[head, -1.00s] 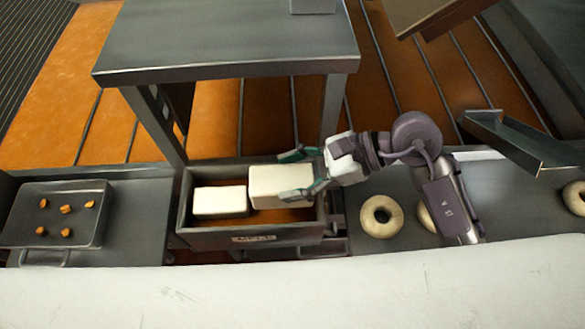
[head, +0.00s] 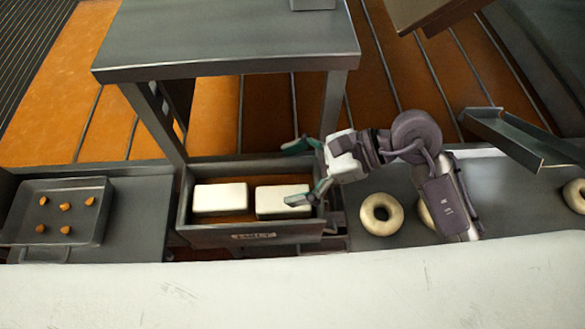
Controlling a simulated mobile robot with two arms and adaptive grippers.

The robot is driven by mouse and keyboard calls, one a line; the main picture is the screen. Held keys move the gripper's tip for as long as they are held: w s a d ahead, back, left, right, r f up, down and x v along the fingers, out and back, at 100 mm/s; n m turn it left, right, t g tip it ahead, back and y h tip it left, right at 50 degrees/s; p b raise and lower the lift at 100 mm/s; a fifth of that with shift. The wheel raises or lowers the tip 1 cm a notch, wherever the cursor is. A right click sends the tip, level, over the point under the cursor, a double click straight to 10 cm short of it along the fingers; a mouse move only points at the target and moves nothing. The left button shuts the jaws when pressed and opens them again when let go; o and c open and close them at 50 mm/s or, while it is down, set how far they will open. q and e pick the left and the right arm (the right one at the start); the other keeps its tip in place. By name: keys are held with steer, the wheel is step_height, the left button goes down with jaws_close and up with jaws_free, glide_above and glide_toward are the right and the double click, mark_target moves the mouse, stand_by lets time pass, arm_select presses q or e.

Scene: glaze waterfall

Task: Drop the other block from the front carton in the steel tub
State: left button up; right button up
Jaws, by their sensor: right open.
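The steel tub (head: 184,212) is a grey open box with a label on its front, left of my right gripper. Two white blocks lie inside it side by side: a left block (head: 220,199) and a right block (head: 283,201). My right gripper (head: 300,172) is open and empty, above the tub's right end. Its lower finger overlaps the right block in the picture; I cannot tell if it touches. A brown box (head: 430,14), cut off at the top right, may be a carton; its inside is hidden. My left gripper is out of view.
A grey raised table (head: 225,40) stands behind the tub. A tray (head: 65,190) with small orange pieces lies at left. Rings, one a pale ring (head: 382,214), lie on the right counter. A grey channel (head: 520,138) is at right. A bare white surface (head: 280,290) spans the front.

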steer(key=shift+d, duration=0.1)
steer(key=v, duration=1.1)
steer(key=shift+d+r, duration=0.25)
steer(key=shift+d, duration=0.1)
steer(key=shift+r, duration=0.1)
